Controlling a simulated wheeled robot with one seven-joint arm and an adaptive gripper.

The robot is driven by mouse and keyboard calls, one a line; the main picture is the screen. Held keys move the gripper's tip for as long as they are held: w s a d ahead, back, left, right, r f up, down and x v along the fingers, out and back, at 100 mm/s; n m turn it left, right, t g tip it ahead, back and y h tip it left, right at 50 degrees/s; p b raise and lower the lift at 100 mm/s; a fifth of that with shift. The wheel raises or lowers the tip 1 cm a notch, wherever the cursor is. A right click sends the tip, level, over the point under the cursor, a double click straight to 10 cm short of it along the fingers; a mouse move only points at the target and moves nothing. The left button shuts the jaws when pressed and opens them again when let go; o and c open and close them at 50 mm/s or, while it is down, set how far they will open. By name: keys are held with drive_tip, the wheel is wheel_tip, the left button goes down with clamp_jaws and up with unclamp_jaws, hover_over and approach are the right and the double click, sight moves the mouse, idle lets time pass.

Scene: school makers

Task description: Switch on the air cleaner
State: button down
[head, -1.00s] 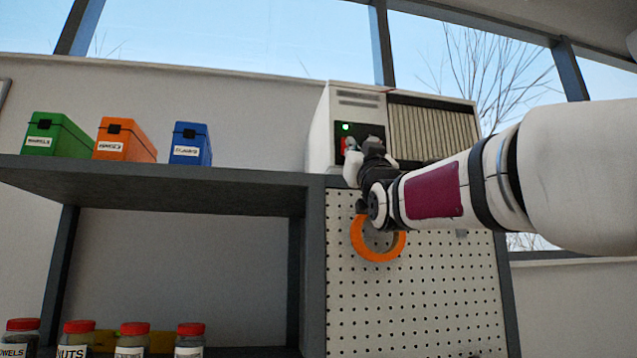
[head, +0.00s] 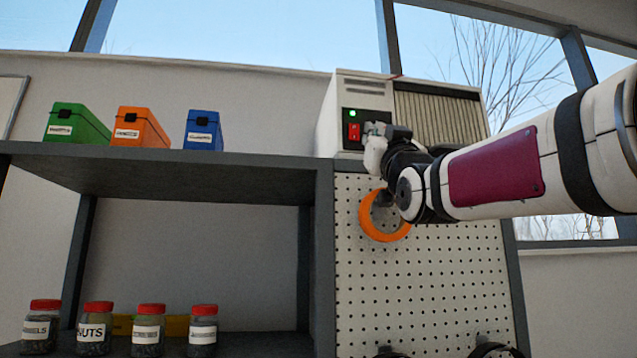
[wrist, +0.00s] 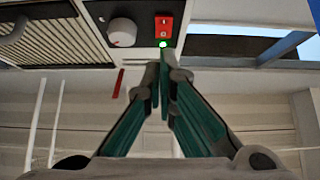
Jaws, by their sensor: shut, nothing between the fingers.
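The air cleaner (head: 432,115) is a white box with a pleated grille, standing at the top of the pegboard. Its dark panel has a red switch (head: 353,132) and a lit green lamp (head: 351,113) above it. The wrist view, which looks inverted, shows the red switch (wrist: 163,24), the lit lamp (wrist: 163,44) and a white knob (wrist: 122,32). My gripper (wrist: 161,72) is shut and empty, its tips close to the panel on the lamp side of the switch. I cannot tell whether they touch. In the head view the wrist hides the panel's lower right.
Green (head: 77,124), orange (head: 139,126) and blue (head: 204,131) boxes stand on the upper shelf (head: 150,170). An orange ring (head: 384,232) hangs on the pegboard (head: 430,280) below my wrist. Several red-lidded jars (head: 148,330) stand on the lower shelf.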

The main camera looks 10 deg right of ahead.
drive_tip(key=shift+w+f+b+v, duration=0.15)
drive_tip(key=shift+b+v, duration=0.2)
drive_tip(key=shift+v, duration=0.6)
drive_tip(key=shift+w+f+b+v, duration=0.15)
drive_tip(key=shift+b+v, duration=0.15)
drive_tip(key=shift+v, duration=0.65)
drive_tip(key=shift+w+f+b+v, duration=0.15)
drive_tip(key=shift+b+v, duration=0.2)
drive_tip(key=shift+v, duration=0.6)
